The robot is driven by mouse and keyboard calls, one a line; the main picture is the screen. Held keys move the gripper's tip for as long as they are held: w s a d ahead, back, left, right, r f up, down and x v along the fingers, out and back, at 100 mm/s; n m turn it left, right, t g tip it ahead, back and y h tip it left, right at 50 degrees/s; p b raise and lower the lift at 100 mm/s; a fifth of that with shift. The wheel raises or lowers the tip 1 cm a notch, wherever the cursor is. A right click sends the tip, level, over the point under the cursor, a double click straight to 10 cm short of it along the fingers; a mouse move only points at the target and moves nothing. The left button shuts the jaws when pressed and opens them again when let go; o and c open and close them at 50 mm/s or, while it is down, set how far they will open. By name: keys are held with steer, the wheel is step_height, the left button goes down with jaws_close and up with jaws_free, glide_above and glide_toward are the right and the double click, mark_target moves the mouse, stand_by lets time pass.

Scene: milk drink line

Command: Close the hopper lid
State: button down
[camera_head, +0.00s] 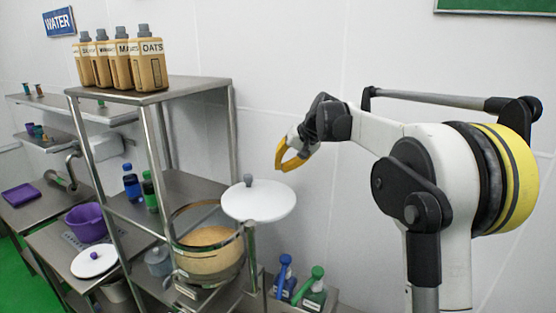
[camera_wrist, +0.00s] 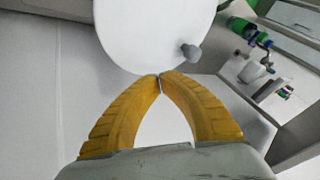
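The hopper (camera_head: 208,262) is a round clear-walled vessel with a metal rim, holding tan material, on the steel rack. Its top is open. The hopper lid (camera_head: 272,209) is a white disc with a grey knob (camera_head: 249,180), swung out to the hopper's right by a metal post. My gripper (camera_head: 279,163) is above and right of the lid, with its yellow fingers bowed and their tips together, holding nothing visible. In the wrist view the lid (camera_wrist: 145,35) lies beyond the fingertips (camera_wrist: 159,77), which overlap its edge; contact cannot be told. The knob (camera_wrist: 190,53) is right of them.
The steel rack (camera_head: 165,95) carries several labelled bottles (camera_head: 150,70) on top. Blue and green bottles (camera_head: 150,192) stand behind the hopper. A purple pot (camera_head: 87,223) and another white lid (camera_head: 93,262) are at left. Spray bottles (camera_head: 313,292) stand below the lid. The wall is behind my gripper.

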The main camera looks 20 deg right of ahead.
mark_target(257, 184)
steer(key=p+x, duration=0.1)
steer(key=x, duration=0.5)
steer(key=shift+w+a, duration=0.1)
steer(key=a, duration=0.1)
steer(key=w+a+p, duration=0.1)
steer(key=a, duration=0.1)
steer(key=shift+w+f, duration=0.1)
steer(key=shift+f, duration=0.05)
steer(key=shift+w+a+f, duration=0.1)
steer(key=shift+w+a, duration=0.05)
steer(key=shift+a, duration=0.3)
